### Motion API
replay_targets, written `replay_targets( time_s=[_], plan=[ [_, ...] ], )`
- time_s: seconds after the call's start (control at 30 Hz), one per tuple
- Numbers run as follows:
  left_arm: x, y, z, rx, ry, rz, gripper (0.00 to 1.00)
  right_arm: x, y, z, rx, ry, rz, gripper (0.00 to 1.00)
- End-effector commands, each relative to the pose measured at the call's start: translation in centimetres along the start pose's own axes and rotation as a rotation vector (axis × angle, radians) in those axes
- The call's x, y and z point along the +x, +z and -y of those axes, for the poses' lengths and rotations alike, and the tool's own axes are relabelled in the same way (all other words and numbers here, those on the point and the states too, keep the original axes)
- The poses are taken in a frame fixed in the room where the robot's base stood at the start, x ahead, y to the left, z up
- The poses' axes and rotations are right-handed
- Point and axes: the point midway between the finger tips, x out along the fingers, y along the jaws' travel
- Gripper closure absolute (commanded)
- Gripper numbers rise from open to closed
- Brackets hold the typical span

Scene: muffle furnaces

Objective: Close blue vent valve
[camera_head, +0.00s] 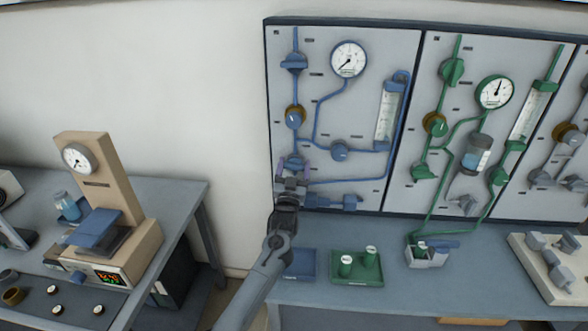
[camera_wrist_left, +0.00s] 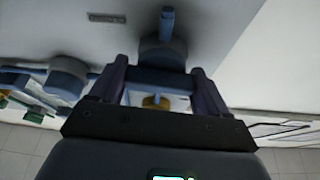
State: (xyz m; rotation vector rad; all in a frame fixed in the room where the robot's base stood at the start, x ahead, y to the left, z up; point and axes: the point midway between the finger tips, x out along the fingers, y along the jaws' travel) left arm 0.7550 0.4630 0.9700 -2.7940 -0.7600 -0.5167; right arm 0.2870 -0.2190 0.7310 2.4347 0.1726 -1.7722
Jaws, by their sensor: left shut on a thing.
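A blue valve (camera_head: 293,160) sits low on the left side of the blue-piped wall panel (camera_head: 340,105). My left gripper (camera_head: 292,178) reaches up to it from below, and its fingers hide part of the valve. In the left wrist view, the blue valve handle (camera_wrist_left: 160,78) lies across between the two dark fingers of my left gripper (camera_wrist_left: 162,85), which is shut on it. The valve's stem and pipe (camera_wrist_left: 166,24) run behind it on the panel. I cannot read which label belongs to this valve. My right gripper is not in view.
Another blue valve (camera_head: 294,63), a blue knob (camera_head: 340,150) and a blue fitting (camera_head: 349,203) are on the same panel. A green-piped panel (camera_head: 410,100) stands to the right. Below, a bench holds a green tray (camera_head: 345,281) and a blue tray (camera_head: 301,264).

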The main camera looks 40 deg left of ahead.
Motion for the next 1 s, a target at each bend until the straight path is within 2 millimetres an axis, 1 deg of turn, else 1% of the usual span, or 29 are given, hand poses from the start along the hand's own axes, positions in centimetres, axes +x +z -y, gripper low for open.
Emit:
replay_targets(
  time_s=[0.03,0.3,0.77,0.8,0.93,1.0],
  plan=[
    [-0.09,0.26,-0.07,-0.023,-0.009,0.005,0.54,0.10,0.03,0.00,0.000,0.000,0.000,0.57],
    [-0.10,0.29,-0.03,-0.094,-0.039,0.006,0.54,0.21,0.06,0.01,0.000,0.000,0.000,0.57],
    [-0.10,0.31,0.00,-0.107,-0.044,0.007,0.54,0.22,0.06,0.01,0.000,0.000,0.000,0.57],
    [-0.11,0.32,0.00,-0.107,-0.044,0.007,0.22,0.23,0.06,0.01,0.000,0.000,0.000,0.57],
    [-0.09,0.26,0.00,-0.107,-0.044,0.006,0.03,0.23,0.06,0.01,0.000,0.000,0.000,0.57],
    [-0.07,0.20,0.00,-0.106,-0.044,0.005,0.02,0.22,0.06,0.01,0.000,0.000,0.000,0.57]
  ],
)
